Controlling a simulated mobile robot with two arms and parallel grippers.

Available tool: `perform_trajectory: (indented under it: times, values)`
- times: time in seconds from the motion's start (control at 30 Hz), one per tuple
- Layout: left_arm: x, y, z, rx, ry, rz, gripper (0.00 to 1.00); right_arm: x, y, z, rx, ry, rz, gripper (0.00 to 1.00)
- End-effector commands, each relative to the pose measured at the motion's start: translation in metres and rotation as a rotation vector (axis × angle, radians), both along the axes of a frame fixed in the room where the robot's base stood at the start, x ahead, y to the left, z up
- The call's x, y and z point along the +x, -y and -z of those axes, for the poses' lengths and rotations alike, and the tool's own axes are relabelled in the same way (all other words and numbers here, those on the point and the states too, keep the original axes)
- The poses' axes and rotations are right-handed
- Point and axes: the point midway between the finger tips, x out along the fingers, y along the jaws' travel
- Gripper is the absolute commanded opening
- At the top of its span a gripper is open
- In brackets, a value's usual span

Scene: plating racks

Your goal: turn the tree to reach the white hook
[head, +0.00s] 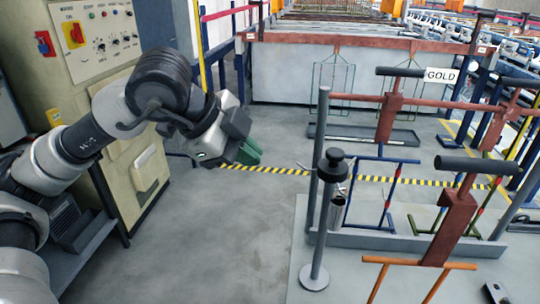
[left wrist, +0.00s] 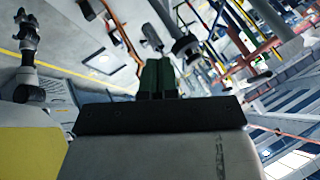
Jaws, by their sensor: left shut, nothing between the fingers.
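I cannot tell which is the white hook. My right gripper is not in view.
A beige control cabinet (head: 95,50) with knobs and a red switch stands at the left. Red racks with black bars (head: 470,165) and a GOLD sign (head: 441,76) stand at the right. Grey floor (head: 215,240) is free between cabinet and post.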

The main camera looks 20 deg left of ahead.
Motion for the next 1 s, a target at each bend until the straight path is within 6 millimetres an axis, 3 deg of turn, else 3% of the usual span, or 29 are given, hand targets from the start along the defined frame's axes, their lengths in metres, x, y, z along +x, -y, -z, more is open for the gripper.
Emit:
perform_trajectory:
  times: [0.17, 0.53, 0.73, 1.0]
  values:
    - [0.009, 0.009, 0.015, -0.001, -0.008, -0.002, 0.0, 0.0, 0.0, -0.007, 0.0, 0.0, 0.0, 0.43]
    - [0.045, 0.043, 0.073, -0.001, -0.009, 0.001, 0.0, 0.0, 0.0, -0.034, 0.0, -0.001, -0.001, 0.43]
    - [0.074, 0.044, 0.067, -0.002, -0.005, -0.002, 0.0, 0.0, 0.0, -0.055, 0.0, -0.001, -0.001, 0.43]
    - [0.086, 0.044, 0.069, -0.001, -0.004, -0.001, 0.0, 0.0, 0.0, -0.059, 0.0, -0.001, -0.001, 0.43]
